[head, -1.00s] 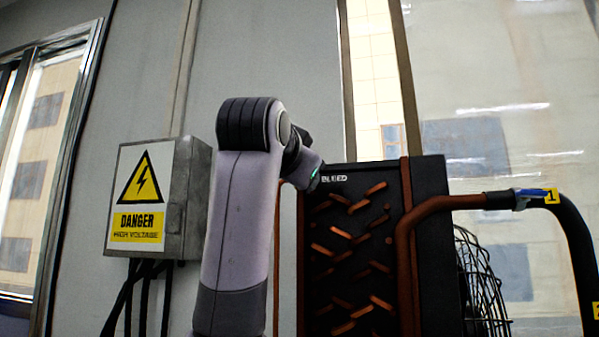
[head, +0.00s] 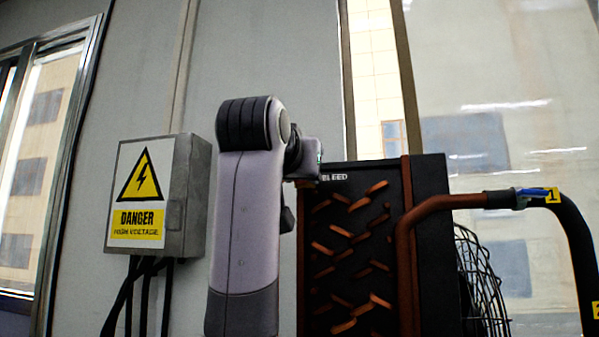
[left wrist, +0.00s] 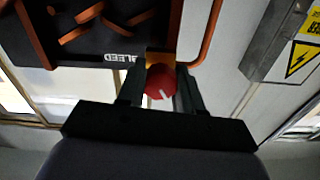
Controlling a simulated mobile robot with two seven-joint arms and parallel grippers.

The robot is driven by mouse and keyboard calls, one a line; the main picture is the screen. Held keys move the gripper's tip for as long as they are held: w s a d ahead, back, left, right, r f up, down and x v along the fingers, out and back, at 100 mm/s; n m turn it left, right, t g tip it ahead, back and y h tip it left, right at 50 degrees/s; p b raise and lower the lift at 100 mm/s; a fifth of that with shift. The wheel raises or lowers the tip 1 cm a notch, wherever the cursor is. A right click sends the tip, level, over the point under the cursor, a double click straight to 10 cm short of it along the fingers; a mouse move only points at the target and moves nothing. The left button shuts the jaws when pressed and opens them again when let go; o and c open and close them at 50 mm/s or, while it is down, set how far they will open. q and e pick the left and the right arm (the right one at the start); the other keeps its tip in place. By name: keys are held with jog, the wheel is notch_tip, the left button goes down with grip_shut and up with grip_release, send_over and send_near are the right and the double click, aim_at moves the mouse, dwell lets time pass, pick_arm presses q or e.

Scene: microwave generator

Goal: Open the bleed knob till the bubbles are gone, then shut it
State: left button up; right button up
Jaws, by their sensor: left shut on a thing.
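The bleed knob is red with a white pointer mark and shows in the left wrist view (left wrist: 160,82), beside the white BLEED label (left wrist: 122,58). My left gripper (left wrist: 161,78) is shut on the red knob, one finger on each side of it. In the head view the BLEED label (head: 334,177) is at the top left of the dark panel (head: 431,230). The knob and my left fingertips are hidden there behind my arm. No bubbles can be made out. My right gripper is not in view.
A copper pipe (head: 405,255) bends in front of the panel and joins a black hose (head: 573,230) with a blue clip and yellow number tags. A grey high-voltage box (head: 190,200) with cables hangs left of my arm. A wire guard (head: 480,275) is at the right.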

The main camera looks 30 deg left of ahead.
pick_arm(q)
jog(key=shift+f, duration=0.1)
jog(key=o, duration=1)
jog(key=shift+o, duration=0.2)
jog(key=b+v, duration=0.1)
jog(key=v, duration=0.6)
jog(key=shift+b, duration=0.4)
jog(key=shift+s, duration=0.1)
